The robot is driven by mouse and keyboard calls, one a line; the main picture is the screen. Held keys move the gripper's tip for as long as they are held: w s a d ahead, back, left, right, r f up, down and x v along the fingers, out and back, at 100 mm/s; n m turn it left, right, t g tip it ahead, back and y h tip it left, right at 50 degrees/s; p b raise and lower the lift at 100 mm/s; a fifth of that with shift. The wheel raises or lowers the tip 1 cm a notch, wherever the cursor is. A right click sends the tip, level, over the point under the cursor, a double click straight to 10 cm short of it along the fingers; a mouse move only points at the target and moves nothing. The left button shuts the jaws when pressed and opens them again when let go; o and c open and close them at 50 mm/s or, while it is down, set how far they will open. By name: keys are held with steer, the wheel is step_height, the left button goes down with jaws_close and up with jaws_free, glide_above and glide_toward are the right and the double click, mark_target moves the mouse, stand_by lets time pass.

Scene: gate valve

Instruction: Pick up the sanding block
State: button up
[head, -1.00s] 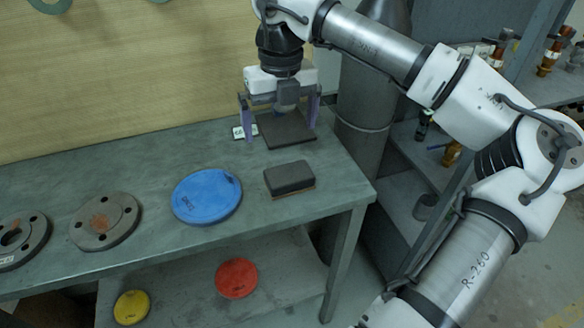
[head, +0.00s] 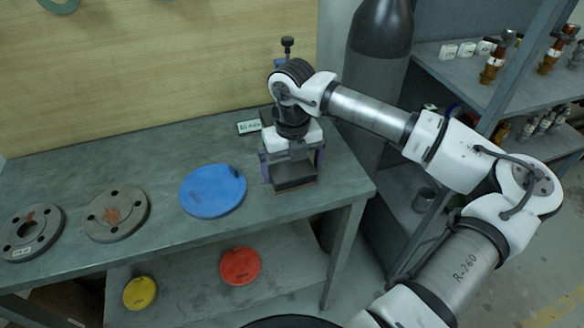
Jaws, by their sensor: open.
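The sanding block (head: 295,182), a dark block with a brownish lower edge, lies on the green-grey bench top near its right front corner. My gripper (head: 292,176) points down over it. Its jaws are open, with one purple-grey finger at the block's left and one at its right. The gripper body hides the upper, rear part of the block. I cannot tell whether the fingers touch the block.
A blue disc (head: 213,190) lies just left of the gripper, with two grey flanges (head: 115,214) further left. A small label (head: 248,127) and a partly hidden dark pad are behind. A grey cylinder (head: 379,75) stands behind right. Red and yellow discs lie on the lower shelf.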

mark_target(292, 169)
steer(key=shift+f, duration=0.6)
steer(key=c, duration=0.8)
steer(key=shift+r, duration=0.15)
step_height(292, 169, up, 20)
steer(key=b, duration=0.3)
steer(key=o, duration=0.4)
steer(key=shift+b, duration=0.3)
steer(key=shift+c, duration=1)
